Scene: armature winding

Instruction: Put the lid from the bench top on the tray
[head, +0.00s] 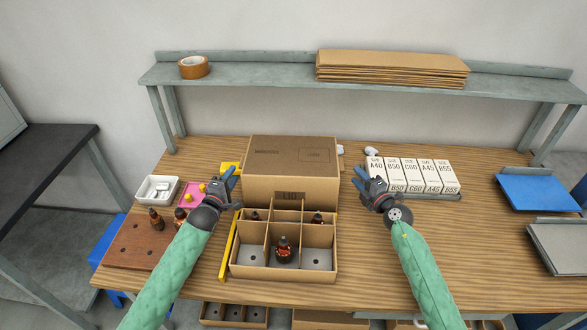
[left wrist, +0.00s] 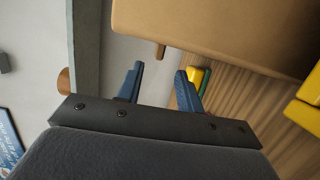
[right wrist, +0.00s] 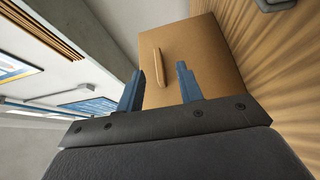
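The lid (head: 291,158) is a large brown cardboard box shape on the bench top, with a "LID" mark low on its front. The tray (head: 285,272) is an open cardboard box with dividers, directly in front of it; small dark bottles (head: 283,249) stand in some compartments. My left gripper (head: 231,178) is open and empty just left of the lid. My right gripper (head: 357,178) is open and empty just right of it. The lid also shows beyond the fingers in the left wrist view (left wrist: 220,30) and the right wrist view (right wrist: 205,58), with a small tab on its side.
A yellow strip (head: 230,245) runs along the tray's left side. A white bin (head: 157,190) and a brown board with bottles (head: 132,245) are at left. Labelled white boxes (head: 412,173) stand at right. A shelf (head: 265,78) crosses behind. Bench at front right is clear.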

